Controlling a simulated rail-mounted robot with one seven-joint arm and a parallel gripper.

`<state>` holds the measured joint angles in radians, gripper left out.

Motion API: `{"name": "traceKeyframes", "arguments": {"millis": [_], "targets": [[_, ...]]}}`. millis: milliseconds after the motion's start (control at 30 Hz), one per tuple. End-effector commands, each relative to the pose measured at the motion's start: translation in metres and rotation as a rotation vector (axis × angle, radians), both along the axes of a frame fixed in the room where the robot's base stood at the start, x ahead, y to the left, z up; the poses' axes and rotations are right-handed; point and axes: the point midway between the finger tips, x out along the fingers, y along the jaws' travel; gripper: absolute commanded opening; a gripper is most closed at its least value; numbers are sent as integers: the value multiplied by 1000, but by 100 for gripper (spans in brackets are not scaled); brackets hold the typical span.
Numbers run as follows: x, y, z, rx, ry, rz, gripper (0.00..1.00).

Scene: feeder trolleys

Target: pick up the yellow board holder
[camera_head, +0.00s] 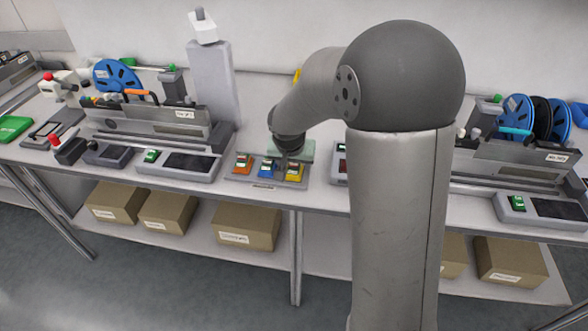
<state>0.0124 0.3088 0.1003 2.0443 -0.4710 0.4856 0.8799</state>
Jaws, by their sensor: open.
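The yellow board holder (294,172) sits on the right side of a grey tray (265,183) on the bench. A blue holder (269,168) stands beside it, and an orange holder (242,164) is at the tray's left. My gripper (290,157) is open, just above or behind the yellow and blue holders. Its fingers are small and dark here, and the arm hides part of them. I cannot tell whether it touches the yellow holder.
A trolley with blue reels (116,76) and a feeder (150,122) stands left of the tray. A grey column (212,80) rises behind. Another feeder (515,163) is at the right.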

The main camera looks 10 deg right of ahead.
Motion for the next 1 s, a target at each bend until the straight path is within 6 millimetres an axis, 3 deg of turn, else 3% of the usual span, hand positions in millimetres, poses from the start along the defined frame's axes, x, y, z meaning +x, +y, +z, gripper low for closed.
{"name": "traceKeyframes", "arguments": {"millis": [267,400,433,767,1000], "targets": [[2,-1,-4,1,-1,-1,56],[2,-1,-4,0,0,-1,20],[2,-1,-4,0,0,-1,16],[2,-1,-2,0,-1,-1,16],[3,-1,21,0,-6,-1,16]]}}
